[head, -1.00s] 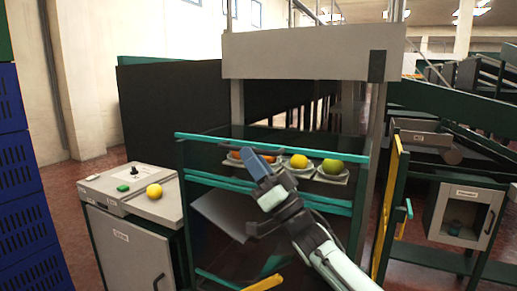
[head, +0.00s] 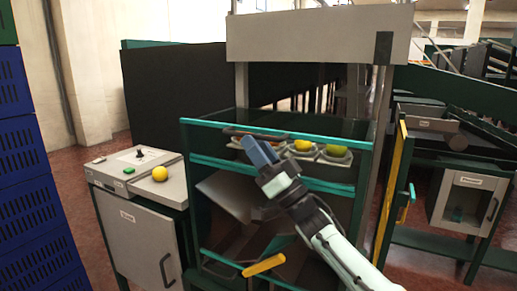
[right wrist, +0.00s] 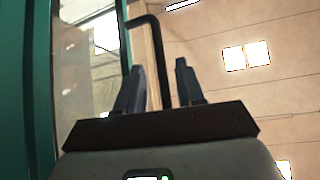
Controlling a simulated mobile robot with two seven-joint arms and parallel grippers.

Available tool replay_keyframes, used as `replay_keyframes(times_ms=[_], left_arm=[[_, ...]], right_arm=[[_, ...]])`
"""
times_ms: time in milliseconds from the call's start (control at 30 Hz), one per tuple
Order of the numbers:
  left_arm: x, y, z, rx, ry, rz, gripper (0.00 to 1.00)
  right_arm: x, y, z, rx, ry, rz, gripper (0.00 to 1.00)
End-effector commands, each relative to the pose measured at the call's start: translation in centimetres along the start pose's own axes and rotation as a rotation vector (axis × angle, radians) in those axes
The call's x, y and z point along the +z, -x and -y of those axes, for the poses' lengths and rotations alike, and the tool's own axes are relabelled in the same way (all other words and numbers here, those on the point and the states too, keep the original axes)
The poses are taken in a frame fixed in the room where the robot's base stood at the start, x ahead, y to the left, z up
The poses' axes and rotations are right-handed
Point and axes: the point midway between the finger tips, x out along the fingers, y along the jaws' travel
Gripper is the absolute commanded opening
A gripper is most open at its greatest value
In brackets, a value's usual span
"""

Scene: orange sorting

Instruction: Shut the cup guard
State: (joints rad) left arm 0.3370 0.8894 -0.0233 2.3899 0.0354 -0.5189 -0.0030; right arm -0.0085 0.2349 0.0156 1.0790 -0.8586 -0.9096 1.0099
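The cup guard (head: 275,172) appears to be a clear panel with teal bars on the front of the machine. A dark handle (head: 240,131) runs along its upper part. Behind it, fruit sits in pale cups: a yellow one (head: 303,145) and a green one (head: 336,150); an orange one is mostly hidden by my gripper. My right gripper (head: 258,150) is in front of the guard by the handle. In the right wrist view its two fingers (right wrist: 159,85) are apart, with a dark bar (right wrist: 150,25) just beyond them; contact is unclear. My left gripper is out of view.
A grey cabinet (head: 140,240) with a control top and a yellow fruit (head: 159,174) stands left. Blue crates (head: 25,170) are stacked at far left. A yellow handle (head: 264,265) is low on the machine. A yellow-edged post (head: 390,190) stands right of it.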

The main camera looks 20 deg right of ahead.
Motion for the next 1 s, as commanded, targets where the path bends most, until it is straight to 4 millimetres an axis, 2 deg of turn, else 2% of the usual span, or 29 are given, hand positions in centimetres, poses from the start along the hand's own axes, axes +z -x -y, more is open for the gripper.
replay_keyframes(times_ms=[133,267,700,833,1000], left_arm=[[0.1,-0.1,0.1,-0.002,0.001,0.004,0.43],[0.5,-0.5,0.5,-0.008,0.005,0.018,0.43],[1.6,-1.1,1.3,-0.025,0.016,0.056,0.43],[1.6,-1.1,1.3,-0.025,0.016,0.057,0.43],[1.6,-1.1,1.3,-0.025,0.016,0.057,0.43]], right_arm=[[0.0,0.5,0.0,0.0,0.001,0.0,0.38],[0.0,2.0,-0.1,0.002,0.001,0.001,0.38],[0.0,10.5,0.0,0.003,0.001,0.002,0.38],[0.0,12.3,-0.1,0.002,0.001,0.001,0.38],[0.0,13.3,0.0,0.001,0.0,0.001,0.38]])
